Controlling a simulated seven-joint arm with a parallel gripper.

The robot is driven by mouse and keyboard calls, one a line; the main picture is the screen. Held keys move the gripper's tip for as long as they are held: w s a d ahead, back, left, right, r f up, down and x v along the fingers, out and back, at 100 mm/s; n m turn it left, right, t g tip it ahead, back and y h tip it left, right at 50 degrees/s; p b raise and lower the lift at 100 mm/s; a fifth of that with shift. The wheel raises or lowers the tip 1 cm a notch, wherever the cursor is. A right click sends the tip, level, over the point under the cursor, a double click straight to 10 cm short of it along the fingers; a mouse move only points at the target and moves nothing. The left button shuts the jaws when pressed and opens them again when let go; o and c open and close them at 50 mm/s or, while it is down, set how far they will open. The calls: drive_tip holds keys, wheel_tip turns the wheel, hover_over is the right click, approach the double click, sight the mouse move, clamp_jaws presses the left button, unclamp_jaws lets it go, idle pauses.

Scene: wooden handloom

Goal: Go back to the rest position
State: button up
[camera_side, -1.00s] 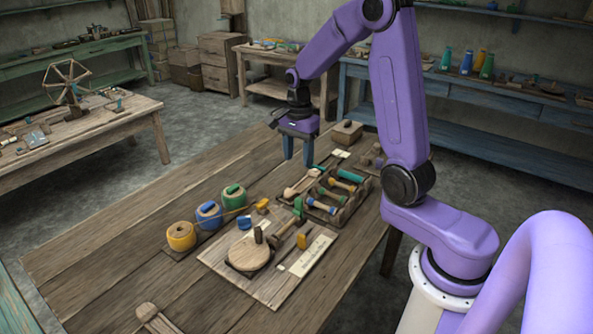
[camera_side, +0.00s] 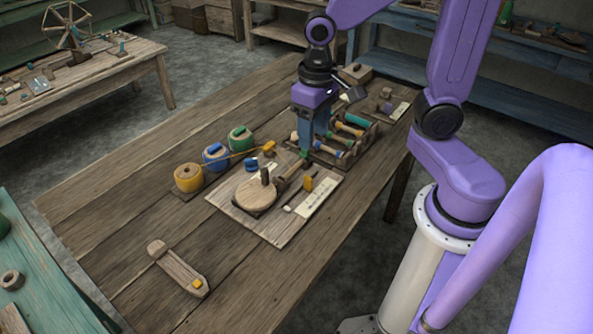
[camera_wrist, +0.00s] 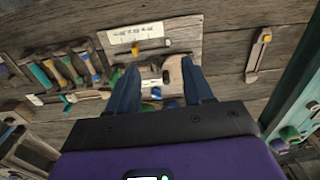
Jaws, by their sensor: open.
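My gripper (camera_side: 304,150) points down over the wooden table (camera_side: 110,215), in front of the left end of the tool tray (camera_side: 340,160) in the side view. In the wrist view its two blue fingers (camera_wrist: 158,72) stand apart with nothing held between them. Beyond the fingers, the wrist view shows the wooden board (camera_wrist: 185,42) with a pale label strip (camera_wrist: 136,33). In the side view this board carries a round wooden disc (camera_side: 255,194). Whether the fingertips touch anything cannot be told.
Yellow (camera_side: 188,178), blue (camera_side: 215,156) and green (camera_side: 241,138) spools stand left of the board. A wooden shuttle (camera_side: 180,270) lies at the near side, with bare tabletop around it. A wooden block (camera_side: 356,73) sits at the far end.

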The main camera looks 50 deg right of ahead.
drive_tip(key=s+n, duration=1.2)
drive_tip(key=s, duration=0.2)
drive_tip(key=shift+a+r, duration=0.3)
drive_tip(key=shift+a, duration=0.15)
